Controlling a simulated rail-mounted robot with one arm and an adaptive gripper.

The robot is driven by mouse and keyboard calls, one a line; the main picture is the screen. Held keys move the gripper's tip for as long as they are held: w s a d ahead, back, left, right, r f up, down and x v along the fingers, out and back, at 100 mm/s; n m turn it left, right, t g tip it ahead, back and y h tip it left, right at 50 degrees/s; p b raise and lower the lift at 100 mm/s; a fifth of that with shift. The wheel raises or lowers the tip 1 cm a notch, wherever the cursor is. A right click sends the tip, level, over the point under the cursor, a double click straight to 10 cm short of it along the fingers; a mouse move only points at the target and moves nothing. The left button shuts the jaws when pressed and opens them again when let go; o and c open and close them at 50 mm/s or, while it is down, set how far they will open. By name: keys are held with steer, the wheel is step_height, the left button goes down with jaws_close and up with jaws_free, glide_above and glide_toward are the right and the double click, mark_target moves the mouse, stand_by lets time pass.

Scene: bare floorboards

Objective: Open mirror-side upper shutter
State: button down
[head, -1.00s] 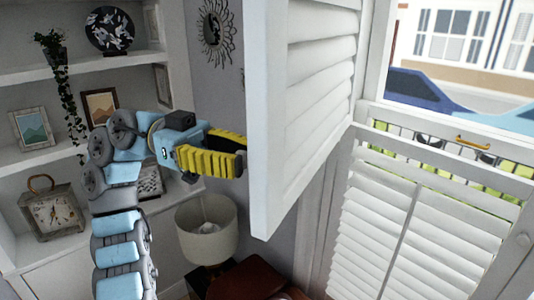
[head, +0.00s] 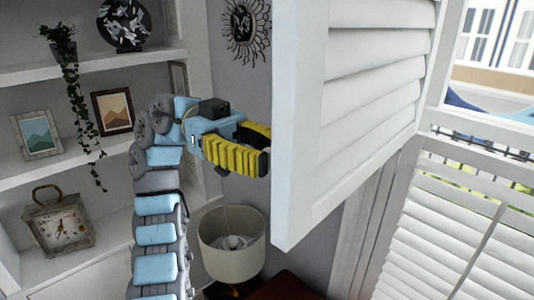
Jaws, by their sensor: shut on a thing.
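The mirror-side upper shutter (head: 370,100) is a white louvred panel standing out from the window frame into the room, its free edge towards the left. My gripper (head: 268,158), with yellow ribbed fingers, is at this free edge and shut on the shutter. The exact grip point is hidden behind the panel's edge. The sunburst mirror (head: 245,25) hangs on the grey wall behind, above my gripper.
Lower shutters (head: 440,240) stand across the window at right. A lamp (head: 232,245) is below my gripper. White shelves (head: 120,62) at left hold picture frames, a trailing plant (head: 75,110) and a clock (head: 58,225).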

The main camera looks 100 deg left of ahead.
steer(key=shift+s+r, duration=0.1)
steer(key=shift+r, duration=0.05)
steer(key=c, duration=1.1)
jaws_free()
steer(key=shift+c, duration=0.2)
steer(key=shift+r, duration=4.95)
